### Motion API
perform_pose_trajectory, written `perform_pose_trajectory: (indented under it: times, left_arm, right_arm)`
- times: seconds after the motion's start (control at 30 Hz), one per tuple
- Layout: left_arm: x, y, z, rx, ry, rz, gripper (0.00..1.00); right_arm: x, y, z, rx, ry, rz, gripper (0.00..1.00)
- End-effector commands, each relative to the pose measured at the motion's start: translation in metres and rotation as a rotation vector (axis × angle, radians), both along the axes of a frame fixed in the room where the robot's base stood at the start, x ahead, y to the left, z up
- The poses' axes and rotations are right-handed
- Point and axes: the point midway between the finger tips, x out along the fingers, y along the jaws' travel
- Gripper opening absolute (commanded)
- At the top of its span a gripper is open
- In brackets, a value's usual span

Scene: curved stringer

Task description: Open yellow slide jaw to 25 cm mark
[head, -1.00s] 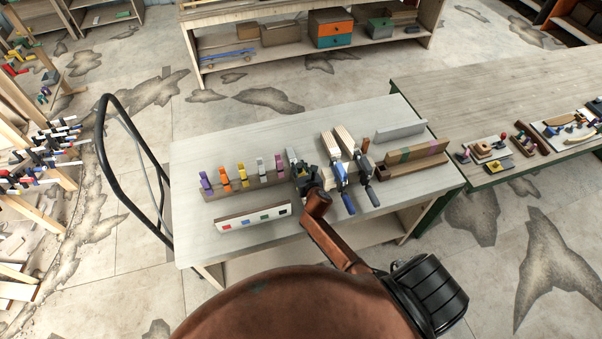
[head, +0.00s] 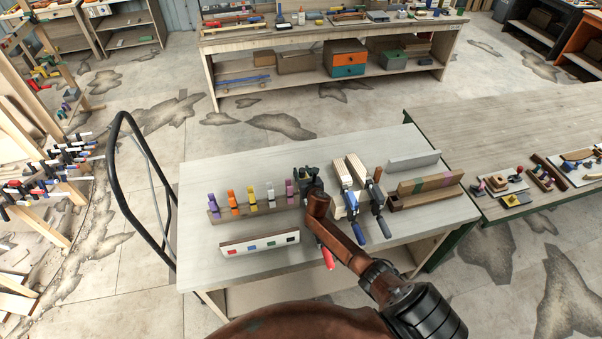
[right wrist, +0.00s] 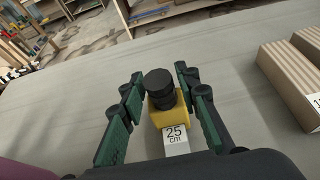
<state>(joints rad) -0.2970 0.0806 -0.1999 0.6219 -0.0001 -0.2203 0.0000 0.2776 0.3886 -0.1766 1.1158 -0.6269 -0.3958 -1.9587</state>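In the right wrist view, a yellow slide jaw (right wrist: 167,110) with a round black knob (right wrist: 159,84) stands between the fingers of my right gripper (right wrist: 160,74). The fingers are spread on both sides of it, apart from it, the right finger closer. A white label reading 25 cm (right wrist: 175,135) lies just on the near side of the yellow jaw. In the head view, my right gripper (head: 308,183) is over the middle of the workbench and hides the jaw. A red handle (head: 327,258) shows beside my right arm. My left gripper is not in view.
Small coloured clamps stand on a rack (head: 214,216) to the left. A white board with coloured squares (head: 259,243) is in front of it. Two blue-handled clamps (head: 355,231) with wood strips stand close right of my gripper. A wooden box (head: 425,191) is further right.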

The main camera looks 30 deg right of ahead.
Motion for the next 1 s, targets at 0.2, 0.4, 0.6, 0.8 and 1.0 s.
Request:
perform_pose_trajectory:
  times: [0.2, 0.4, 0.6, 0.8, 1.0]
  left_arm:
    - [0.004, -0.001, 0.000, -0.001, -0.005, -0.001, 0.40]
    - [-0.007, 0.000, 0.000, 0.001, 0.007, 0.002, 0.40]
    - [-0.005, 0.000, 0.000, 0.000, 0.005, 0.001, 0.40]
    - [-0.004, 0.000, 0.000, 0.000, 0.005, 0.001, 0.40]
    - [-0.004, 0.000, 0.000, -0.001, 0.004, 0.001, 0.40]
  right_arm:
    - [0.001, 0.000, 0.001, -0.001, -0.001, 0.000, 0.39]
    - [0.000, 0.000, 0.001, -0.002, -0.002, 0.000, 0.39]
    - [-0.014, 0.003, 0.008, -0.004, -0.003, 0.000, 0.39]
    - [-0.044, 0.014, 0.020, -0.004, -0.003, 0.002, 0.39]
    - [-0.075, 0.025, 0.034, -0.003, -0.001, 0.003, 0.39]
